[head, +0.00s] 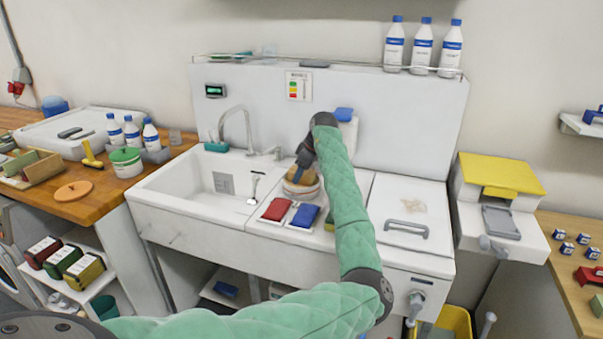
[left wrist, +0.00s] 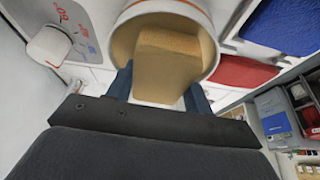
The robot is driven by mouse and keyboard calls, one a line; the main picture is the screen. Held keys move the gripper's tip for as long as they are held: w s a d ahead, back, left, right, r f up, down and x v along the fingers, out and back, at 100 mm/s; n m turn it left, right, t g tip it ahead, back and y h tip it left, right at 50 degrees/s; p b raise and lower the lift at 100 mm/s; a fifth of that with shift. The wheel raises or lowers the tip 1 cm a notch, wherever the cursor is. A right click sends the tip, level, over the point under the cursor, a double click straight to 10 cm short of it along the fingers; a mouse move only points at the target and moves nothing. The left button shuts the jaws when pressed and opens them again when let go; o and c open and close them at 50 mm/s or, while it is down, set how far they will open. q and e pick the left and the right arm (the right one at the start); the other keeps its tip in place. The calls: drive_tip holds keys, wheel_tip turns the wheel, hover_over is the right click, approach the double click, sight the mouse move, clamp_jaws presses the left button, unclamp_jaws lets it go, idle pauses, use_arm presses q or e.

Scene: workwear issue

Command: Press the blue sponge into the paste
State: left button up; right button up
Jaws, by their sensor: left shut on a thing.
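My left gripper (head: 300,172) is shut on a tan sponge-like block (left wrist: 165,62). The block is at the mouth of a round white tub (head: 301,193) on the sink counter. In the left wrist view, the block's far end is inside the tub's rim (left wrist: 206,22), against tan paste of nearly the same colour. I cannot tell how deep it sits. A blue pad (head: 305,215), perhaps the blue sponge, lies on the counter in front of the tub, apart from my gripper; it also shows in the left wrist view (left wrist: 285,25). My right gripper is out of view.
A red pad (head: 276,209) lies left of the blue one, and a green pad (head: 329,222) is partly behind my arm. The sink basin (head: 190,188) is open at left. A lid with a grey handle (head: 406,228) is at right.

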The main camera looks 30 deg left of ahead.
use_arm(q)
drive_tip(key=shift+r+p, duration=2.35)
drive_tip(key=shift+r, duration=0.95)
